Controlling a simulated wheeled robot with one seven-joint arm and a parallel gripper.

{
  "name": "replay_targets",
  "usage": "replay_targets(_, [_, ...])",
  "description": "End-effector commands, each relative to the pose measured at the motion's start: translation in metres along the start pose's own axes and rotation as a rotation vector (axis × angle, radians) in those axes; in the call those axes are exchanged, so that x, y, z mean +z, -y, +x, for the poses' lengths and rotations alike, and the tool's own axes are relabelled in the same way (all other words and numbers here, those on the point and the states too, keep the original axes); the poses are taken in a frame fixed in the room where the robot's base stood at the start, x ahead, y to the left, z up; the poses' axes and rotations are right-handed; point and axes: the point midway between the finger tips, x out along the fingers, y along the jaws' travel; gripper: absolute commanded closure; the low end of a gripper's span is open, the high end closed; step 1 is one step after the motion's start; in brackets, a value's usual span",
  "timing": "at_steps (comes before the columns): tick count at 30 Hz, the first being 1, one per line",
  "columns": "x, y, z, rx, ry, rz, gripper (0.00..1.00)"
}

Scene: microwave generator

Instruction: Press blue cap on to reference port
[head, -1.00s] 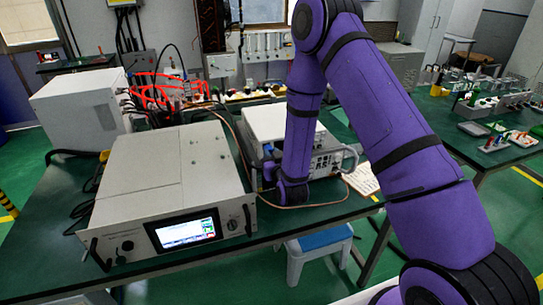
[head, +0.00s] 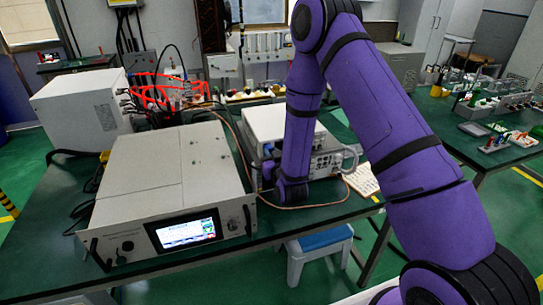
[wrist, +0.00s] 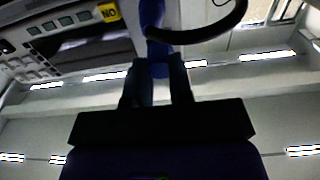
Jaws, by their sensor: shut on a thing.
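In the wrist view my gripper (wrist: 157,68) has its two dark fingers shut on the blue cap (wrist: 153,25), which sticks out beyond the fingertips. The cap lies close to the front of a pale instrument with a row of buttons (wrist: 45,26). In the head view the white instrument (head: 278,122) stands on the table, and my purple arm (head: 297,145) hangs down in front of it. My arm hides the fingers and much of the instrument's front there. I cannot make out the reference port, or whether the cap touches it.
A large beige unit with a lit screen (head: 186,232) stands left of the white instrument on the green table (head: 40,235). A copper-coloured cable (head: 315,206) runs along the tabletop. A notebook (head: 362,180) lies to the right. A dark curved handle (wrist: 215,30) passes near the fingers.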

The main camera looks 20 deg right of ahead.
Motion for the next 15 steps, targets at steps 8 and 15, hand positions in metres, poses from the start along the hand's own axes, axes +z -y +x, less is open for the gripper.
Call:
replay_targets(8, [0.0001, 0.0000, 0.0010, 0.000, 0.000, 0.000, 0.50])
replay_targets(15, [0.0002, 0.0000, -0.0010, 0.000, 0.001, 0.000, 0.50])
